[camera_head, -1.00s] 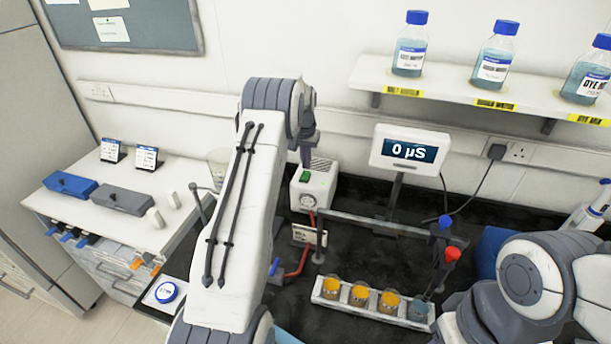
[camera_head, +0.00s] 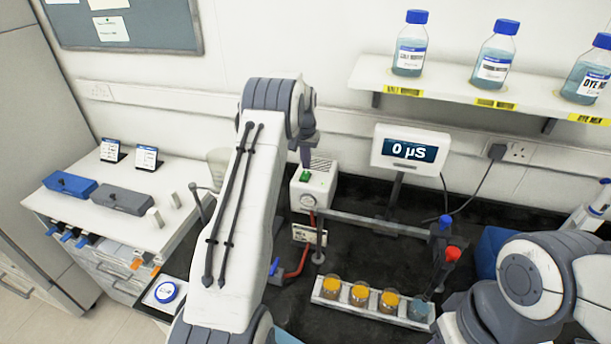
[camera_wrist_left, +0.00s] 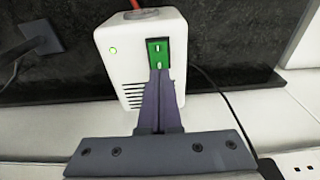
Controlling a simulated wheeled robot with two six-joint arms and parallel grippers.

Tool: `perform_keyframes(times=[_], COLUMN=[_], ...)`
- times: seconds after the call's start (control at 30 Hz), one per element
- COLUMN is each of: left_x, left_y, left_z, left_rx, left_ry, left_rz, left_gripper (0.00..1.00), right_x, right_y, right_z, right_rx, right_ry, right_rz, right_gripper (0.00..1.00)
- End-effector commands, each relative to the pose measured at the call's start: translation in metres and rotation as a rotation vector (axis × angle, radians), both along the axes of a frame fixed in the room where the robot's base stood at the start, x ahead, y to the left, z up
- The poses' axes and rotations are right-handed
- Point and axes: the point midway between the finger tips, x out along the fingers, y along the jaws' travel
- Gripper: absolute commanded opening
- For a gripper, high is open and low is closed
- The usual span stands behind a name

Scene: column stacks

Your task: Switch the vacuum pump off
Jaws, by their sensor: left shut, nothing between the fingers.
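The vacuum pump (camera_head: 312,196) is a white box standing against the back wall in the head view. It also shows in the left wrist view (camera_wrist_left: 140,40), with a green rocker switch (camera_wrist_left: 157,50) and a lit green lamp (camera_wrist_left: 113,51). The switch shows small and green in the head view (camera_head: 305,176). My left gripper (camera_head: 306,158) is just above the pump, pointing down. In the left wrist view its shut, empty fingers (camera_wrist_left: 158,76) reach the lower part of the switch; I cannot tell whether they touch it. My right gripper is out of view.
A display reading 0 µS (camera_head: 410,149) stands right of the pump. A rack of orange-filled jars (camera_head: 330,298) stands in front, near a red pipe (camera_head: 298,265). A shelf of blue-capped bottles (camera_head: 455,84) hangs at upper right. My right arm fills the lower right.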

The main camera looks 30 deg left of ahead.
Motion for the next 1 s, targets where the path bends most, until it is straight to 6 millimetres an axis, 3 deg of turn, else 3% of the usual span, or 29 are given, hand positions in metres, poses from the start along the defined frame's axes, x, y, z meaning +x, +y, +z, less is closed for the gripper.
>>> perform_keyframes(times=[1.0], left_x=[0.000], left_y=[0.000], left_z=[-0.016], left_rx=[0.000], left_ry=[0.001], left_rz=[0.000], left_gripper=[0.00], right_x=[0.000], right_y=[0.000], right_z=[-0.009], right_rx=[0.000], right_ry=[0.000], right_rz=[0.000], right_gripper=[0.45])
